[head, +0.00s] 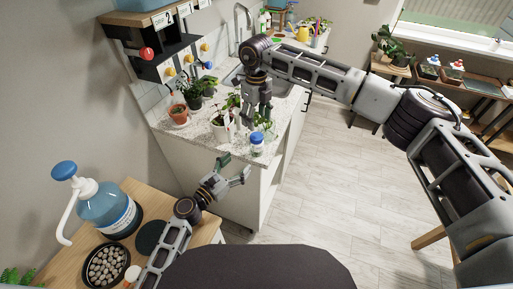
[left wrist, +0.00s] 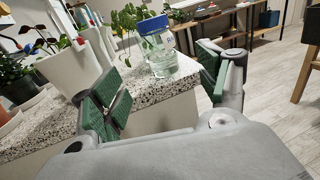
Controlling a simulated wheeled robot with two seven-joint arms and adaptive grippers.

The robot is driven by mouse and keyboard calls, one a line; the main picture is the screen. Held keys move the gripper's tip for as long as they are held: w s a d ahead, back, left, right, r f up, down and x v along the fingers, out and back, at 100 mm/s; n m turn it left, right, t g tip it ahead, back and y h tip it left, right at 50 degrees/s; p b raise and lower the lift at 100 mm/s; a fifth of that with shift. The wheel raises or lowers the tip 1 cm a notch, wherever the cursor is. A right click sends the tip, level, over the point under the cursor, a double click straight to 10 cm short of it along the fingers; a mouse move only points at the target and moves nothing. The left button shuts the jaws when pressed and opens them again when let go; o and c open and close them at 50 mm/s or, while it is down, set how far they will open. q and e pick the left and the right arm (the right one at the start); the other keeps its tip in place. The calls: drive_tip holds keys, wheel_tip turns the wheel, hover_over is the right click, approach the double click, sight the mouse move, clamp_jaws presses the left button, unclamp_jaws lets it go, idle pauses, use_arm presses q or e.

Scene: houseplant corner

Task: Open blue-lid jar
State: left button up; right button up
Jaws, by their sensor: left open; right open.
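The blue-lid jar (head: 257,148) stands upright near the front corner of the speckled counter, its blue lid (head: 257,136) on top. In the left wrist view the clear jar (left wrist: 165,65) shows beyond and between the green-padded fingers, with liquid in it. My left gripper (head: 233,172) is open and empty, in front of and below the jar, apart from it. My right gripper (head: 257,112) points down above the jar and the potted plants, open; its fingers partly overlap the plants in view.
White plant pots (head: 220,130) stand close left of the jar, and a terracotta pot (head: 179,114) stands farther left on the counter (head: 195,140). A blue pump bottle (head: 108,212) and a tray of pebbles (head: 107,264) are on the wooden table at lower left.

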sight(252, 149)
use_arm(q)
drive_tip(key=shift+x, duration=6.3)
drive_tip(key=shift+s, duration=0.1)
drive_tip(key=shift+c, duration=0.4)
clamp_jaws()
use_arm(e)
drive_tip(key=shift+w+r, duration=0.15)
drive_tip(key=shift+r, duration=0.15)
drive_tip(key=m, duration=0.6)
drive_tip(key=shift+d+f+m, duration=0.15)
drive_tip(key=shift+d+m, duration=0.15)
drive_tip(key=shift+d, duration=0.05)
drive_tip(key=m, duration=0.6)
drive_tip(key=shift+a+f+m, duration=0.15)
drive_tip(key=shift+m, duration=0.25)
drive_tip(key=m, duration=0.6)
drive_tip(key=shift+a+m, duration=0.15)
drive_tip(key=shift+m, duration=0.25)
drive_tip(key=m, duration=0.6)
drive_tip(key=shift+m, duration=0.4)
